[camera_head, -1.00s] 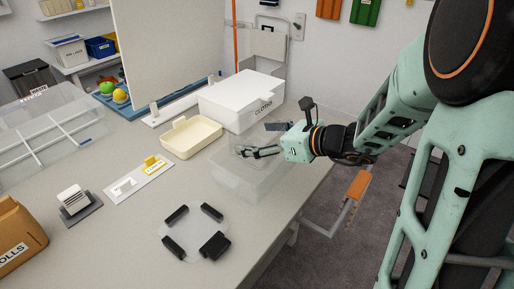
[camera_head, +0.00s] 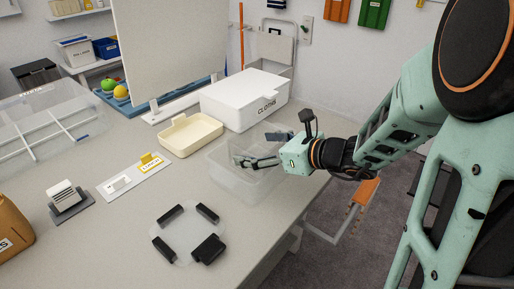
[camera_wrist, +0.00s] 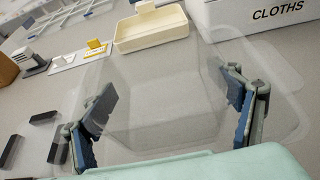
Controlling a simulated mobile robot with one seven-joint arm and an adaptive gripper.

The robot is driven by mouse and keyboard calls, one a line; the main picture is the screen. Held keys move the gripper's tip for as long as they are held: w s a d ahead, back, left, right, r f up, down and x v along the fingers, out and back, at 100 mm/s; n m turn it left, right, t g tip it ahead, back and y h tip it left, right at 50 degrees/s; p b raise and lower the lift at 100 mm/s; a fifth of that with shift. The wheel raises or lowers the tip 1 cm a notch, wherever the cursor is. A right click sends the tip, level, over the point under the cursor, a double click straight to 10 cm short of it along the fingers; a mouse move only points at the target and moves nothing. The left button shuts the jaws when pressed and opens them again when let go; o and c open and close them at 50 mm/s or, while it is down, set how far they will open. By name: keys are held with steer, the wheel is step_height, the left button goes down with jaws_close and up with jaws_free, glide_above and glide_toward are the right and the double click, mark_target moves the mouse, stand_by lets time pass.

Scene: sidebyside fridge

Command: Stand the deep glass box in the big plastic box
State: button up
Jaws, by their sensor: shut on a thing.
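The big plastic box (camera_head: 228,181) is clear and open-topped, and stands near the front right edge of the table. My gripper (camera_head: 257,161) reaches over it from the right. In the wrist view my gripper (camera_wrist: 172,112) is shut on the deep glass box (camera_wrist: 165,118), a see-through box between its two fingers. The glass box is within the outline of the plastic box as seen from above. Its edges are faint, and I cannot tell whether its base touches the plastic box's floor.
A white CLOTHS box (camera_head: 245,98) and a cream tray (camera_head: 191,136) stand just behind the plastic box. A round clear plate with black blocks (camera_head: 187,233) lies in front. A labelled white strip (camera_head: 135,176) and a divided clear tray (camera_head: 50,130) are left.

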mark_target(276, 147)
steer(key=shift+f, duration=0.25)
steer(key=o, duration=1.5)
steer(key=shift+r, duration=0.1)
steer(key=shift+r+p, duration=0.5)
steer(key=shift+r, duration=0.05)
steer(key=p+v, duration=0.2)
steer(key=v, duration=1)
steer(key=shift+w, duration=0.1)
